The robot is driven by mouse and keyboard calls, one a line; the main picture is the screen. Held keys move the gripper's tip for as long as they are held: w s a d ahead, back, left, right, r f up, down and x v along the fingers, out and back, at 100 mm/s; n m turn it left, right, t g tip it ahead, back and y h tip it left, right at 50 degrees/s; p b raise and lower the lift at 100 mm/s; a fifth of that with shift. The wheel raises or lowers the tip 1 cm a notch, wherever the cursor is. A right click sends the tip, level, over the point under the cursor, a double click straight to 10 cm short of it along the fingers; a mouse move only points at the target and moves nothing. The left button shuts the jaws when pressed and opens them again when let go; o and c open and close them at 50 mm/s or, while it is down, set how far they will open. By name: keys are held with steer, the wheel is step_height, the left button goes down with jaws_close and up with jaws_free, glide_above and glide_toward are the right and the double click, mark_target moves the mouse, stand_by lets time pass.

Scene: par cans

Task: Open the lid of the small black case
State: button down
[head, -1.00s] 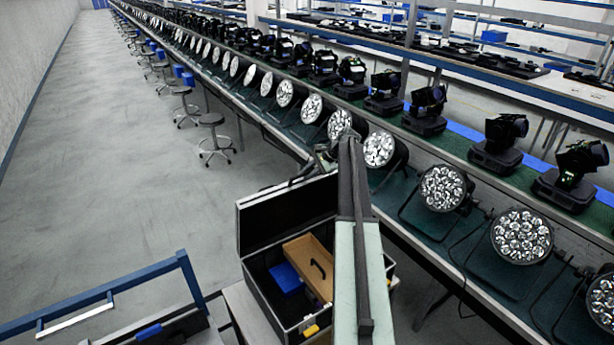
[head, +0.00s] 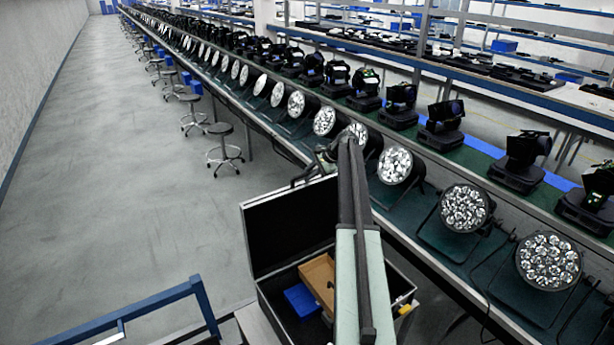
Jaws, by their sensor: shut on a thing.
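The small black case (head: 268,306) with pale metal edging is at the lower middle of the head view. Its lid (head: 285,225) stands raised on the far side, with its dark inner face showing. My gripper (head: 308,176) is at the lid's top edge and is shut on the lid; its fingertips are small and partly hidden by my arm. Inside the case are a tan wooden piece (head: 318,275) and a blue block (head: 301,299). My arm hides the right part of the opening.
A long bench beyond the case carries rows of lamps, with a round par can (head: 464,208) at right. A blue rail (head: 150,303) is at the lower left. Stools (head: 224,150) stand along the bench. The grey floor (head: 110,200) at left is clear.

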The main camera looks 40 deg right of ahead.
steer(key=c, duration=1.5)
jaws_free()
steer(key=shift+c, duration=0.2)
steer(key=shift+o, duration=0.9)
steer(key=shift+s+r, duration=0.1)
steer(key=shift+s, duration=0.05)
steer(key=p+v, duration=0.2)
steer(key=shift+d+r+p, duration=0.1)
steer(key=shift+r+p, duration=0.25)
steer(key=shift+r, duration=0.1)
steer(key=s+d, duration=0.6)
steer(key=s, duration=0.4)
steer(key=shift+s+d, duration=0.25)
steer(key=shift+s, duration=0.1)
